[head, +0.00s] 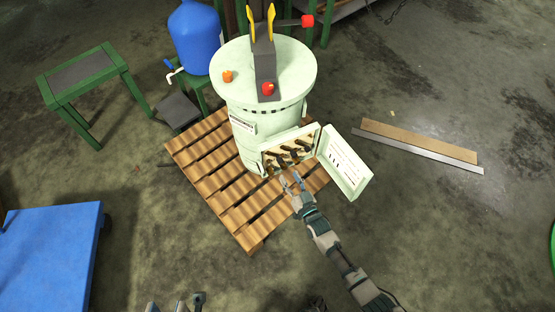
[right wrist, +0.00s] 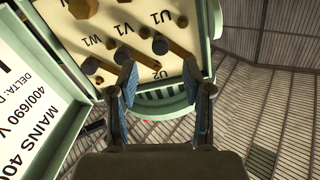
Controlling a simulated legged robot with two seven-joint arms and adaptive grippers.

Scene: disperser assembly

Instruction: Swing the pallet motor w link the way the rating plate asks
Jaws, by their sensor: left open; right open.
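The pale green motor drum (head: 264,85) stands upright on a wooden pallet (head: 225,190). Its terminal box (head: 290,149) is open and holds dark studs and brass links. The link beside W1 (right wrist: 104,68) lies slanted, left of my fingers. The rating plate (right wrist: 22,95) inside the open lid shows "MAINS 400", "400/690 V" and "DELTA:", partly cut off. My left gripper (head: 180,304) is open at the bottom edge, far from the box.
The open lid (head: 344,163) juts out right of the box. A blue barrel (head: 195,38) and green bench (head: 83,75) stand behind left. A blue platform (head: 50,255) is at lower left. Boards (head: 420,142) lie on the floor at right. The floor before the pallet is clear.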

